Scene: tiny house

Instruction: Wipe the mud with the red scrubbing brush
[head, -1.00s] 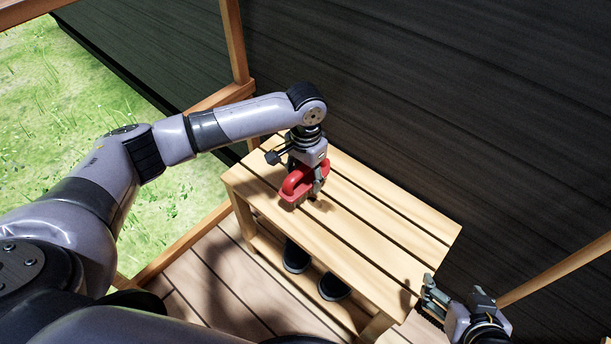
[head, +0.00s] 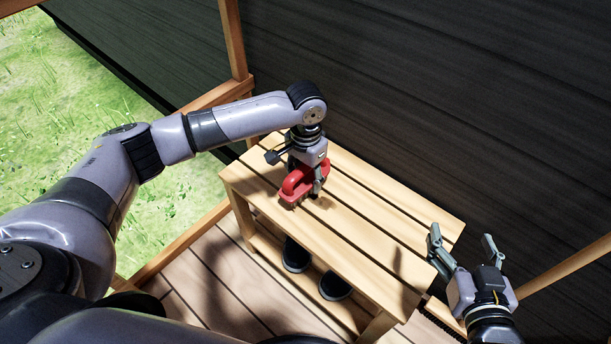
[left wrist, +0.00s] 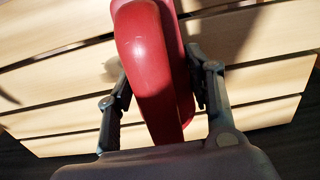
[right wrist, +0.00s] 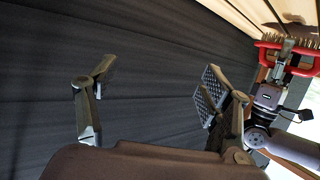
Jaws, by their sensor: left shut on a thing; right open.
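The red scrubbing brush (head: 296,183) is at the left end of the wooden slatted bench (head: 385,230). My left gripper (head: 305,178) is shut on it from above. The left wrist view shows the red handle (left wrist: 152,70) between the two fingers (left wrist: 155,85). In the right wrist view the brush (right wrist: 290,55) shows its bristles. I cannot tell whether they touch the slats. My right gripper (head: 462,248) is open and empty by the bench's right end; its spread fingers also show in the right wrist view (right wrist: 165,85). I cannot make out any mud; dark patches on the slats look like shadows.
A pair of dark shoes (head: 334,287) sits on the lower shelf under the bench. A dark plank wall (head: 430,90) stands behind it. Wooden posts and rails (head: 235,40) stand to the left, with grass beyond.

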